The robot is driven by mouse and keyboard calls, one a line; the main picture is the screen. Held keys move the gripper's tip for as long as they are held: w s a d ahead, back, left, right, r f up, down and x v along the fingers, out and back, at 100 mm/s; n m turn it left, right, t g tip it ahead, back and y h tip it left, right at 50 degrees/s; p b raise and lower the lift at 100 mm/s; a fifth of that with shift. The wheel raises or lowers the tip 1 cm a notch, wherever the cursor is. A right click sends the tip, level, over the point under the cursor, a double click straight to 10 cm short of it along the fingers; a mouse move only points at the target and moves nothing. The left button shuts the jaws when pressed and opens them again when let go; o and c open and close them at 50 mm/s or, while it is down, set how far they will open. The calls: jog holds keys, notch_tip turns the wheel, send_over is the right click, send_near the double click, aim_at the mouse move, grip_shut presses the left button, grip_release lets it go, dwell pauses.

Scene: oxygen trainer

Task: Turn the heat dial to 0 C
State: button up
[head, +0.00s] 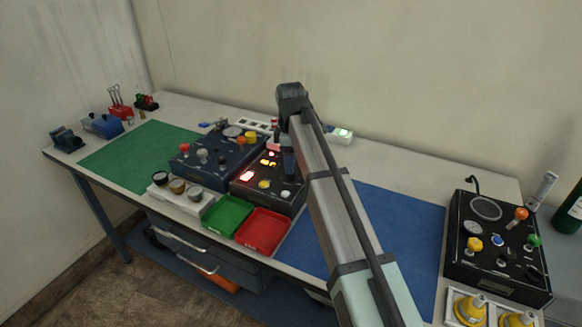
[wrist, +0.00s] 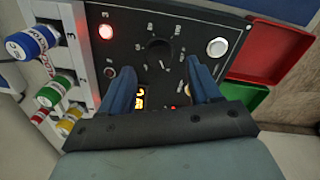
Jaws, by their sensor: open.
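The heat dial (wrist: 158,46) looks like a black knob on the black panel (wrist: 187,28), with a ring of pale markings around it in the wrist view. I cannot read its setting. My gripper (wrist: 160,66) is open, its two blue fingers spread over the panel, with the dial just beyond the fingertips and roughly centred between them. I see no contact with the dial. A lit orange display (wrist: 140,97) shows beside the left finger, partly hidden.
A white round button (wrist: 217,47) and a lit red one (wrist: 106,31) flank the dial. Red (head: 263,232) and green (head: 228,216) trays lie in front of the panel. The blue mat (head: 385,225) has clear room.

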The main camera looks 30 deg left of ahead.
notch_tip(320, 180, up, 10)
jog(key=shift+s, duration=0.2)
jog(key=shift+f, duration=0.15)
dwell(0.4)
